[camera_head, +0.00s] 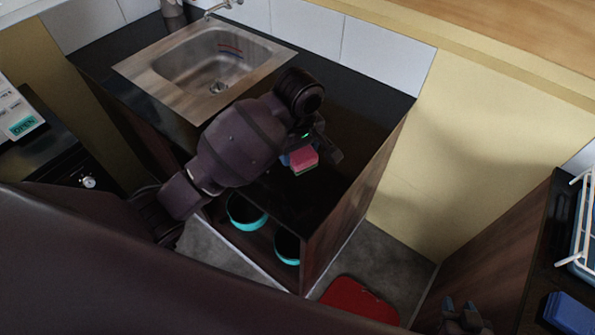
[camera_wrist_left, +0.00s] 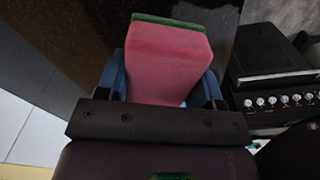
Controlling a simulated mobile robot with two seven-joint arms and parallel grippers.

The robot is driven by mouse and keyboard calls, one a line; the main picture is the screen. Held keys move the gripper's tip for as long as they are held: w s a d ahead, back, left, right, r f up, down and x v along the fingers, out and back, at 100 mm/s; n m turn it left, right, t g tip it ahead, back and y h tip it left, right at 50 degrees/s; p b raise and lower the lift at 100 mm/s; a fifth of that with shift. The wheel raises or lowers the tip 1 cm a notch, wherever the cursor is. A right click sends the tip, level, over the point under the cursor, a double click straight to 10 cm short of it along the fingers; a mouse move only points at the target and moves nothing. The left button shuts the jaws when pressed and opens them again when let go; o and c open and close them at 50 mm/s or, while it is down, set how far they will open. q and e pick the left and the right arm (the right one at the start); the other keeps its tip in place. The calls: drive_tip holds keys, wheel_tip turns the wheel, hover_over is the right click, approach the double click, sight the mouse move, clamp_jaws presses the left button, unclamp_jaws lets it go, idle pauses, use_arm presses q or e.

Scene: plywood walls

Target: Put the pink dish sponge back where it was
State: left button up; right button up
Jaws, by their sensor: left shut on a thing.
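The pink dish sponge (camera_head: 303,158) has a green scouring layer and is over the right part of the black counter (camera_head: 372,108). My left gripper (camera_head: 308,153) is shut on it. In the left wrist view the sponge (camera_wrist_left: 168,62) sits between the two blue fingers, with its green side at the far edge. I cannot tell whether the sponge touches the counter.
A steel sink (camera_head: 214,70) with a faucet (camera_head: 222,7) is set in the counter's left part. Teal-rimmed bowls (camera_head: 287,247) stand on the shelf below. A red mat (camera_head: 357,300) lies on the floor. A white rack (camera_head: 583,215) and a blue object (camera_head: 569,312) are at right.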

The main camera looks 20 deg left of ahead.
sight(297, 179)
use_arm(q)
drive_tip(key=shift+f, duration=4.4)
drive_tip(key=o, duration=0.9)
drive_tip(key=shift+c, duration=0.2)
wheel_tip(297, 179, up, 10)
drive_tip(key=shift+s+r, duration=0.1)
drive_tip(key=shift+d+r, duration=0.1)
drive_tip(key=shift+r, duration=0.85)
